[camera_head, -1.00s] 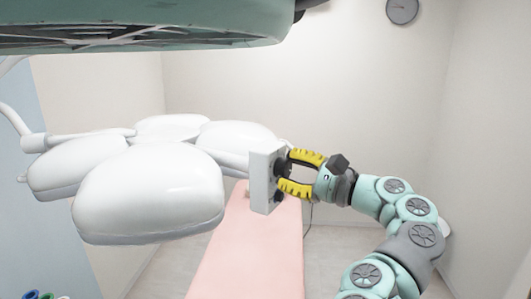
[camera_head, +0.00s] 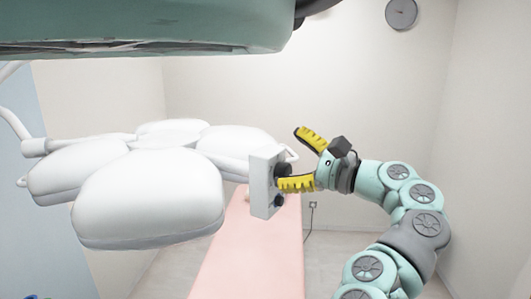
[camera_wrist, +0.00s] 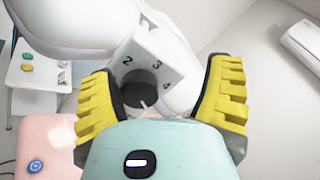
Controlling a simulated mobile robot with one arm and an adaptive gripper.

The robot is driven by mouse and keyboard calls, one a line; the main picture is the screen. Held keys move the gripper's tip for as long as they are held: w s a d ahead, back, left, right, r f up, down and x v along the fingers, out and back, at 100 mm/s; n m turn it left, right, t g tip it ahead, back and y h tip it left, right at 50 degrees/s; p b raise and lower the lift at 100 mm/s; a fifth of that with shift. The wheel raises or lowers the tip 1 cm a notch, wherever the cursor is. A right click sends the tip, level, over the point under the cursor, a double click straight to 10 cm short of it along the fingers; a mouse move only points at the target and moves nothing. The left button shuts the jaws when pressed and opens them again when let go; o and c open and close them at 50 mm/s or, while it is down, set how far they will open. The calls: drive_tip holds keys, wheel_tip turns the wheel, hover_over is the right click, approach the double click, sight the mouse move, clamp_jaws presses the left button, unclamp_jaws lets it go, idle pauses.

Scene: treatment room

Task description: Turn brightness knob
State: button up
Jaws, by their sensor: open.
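The brightness knob is a black round knob (camera_wrist: 141,88) with a pale pointer mark, on a white control box with the numbers 2, 3 and 4 in the wrist view. The white box (camera_head: 262,188) stands at the right end of the surgical lamp (camera_head: 150,195) in the head view. My gripper (camera_head: 302,160) is open, with yellow padded fingers. In the wrist view its fingers (camera_wrist: 165,95) spread on either side of the knob. In the head view the lower finger is close to the box. Contact with the knob cannot be told.
A pink treatment bed (camera_head: 245,255) lies below the lamp. A clock (camera_head: 401,13) hangs on the back wall. A large teal shape fills the top left of the head view. A white unit (camera_wrist: 303,47) shows at the right in the wrist view.

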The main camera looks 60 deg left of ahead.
wheel_tip(320, 180, up, 6)
drive_tip(key=shift+r, duration=0.25)
idle(0.5)
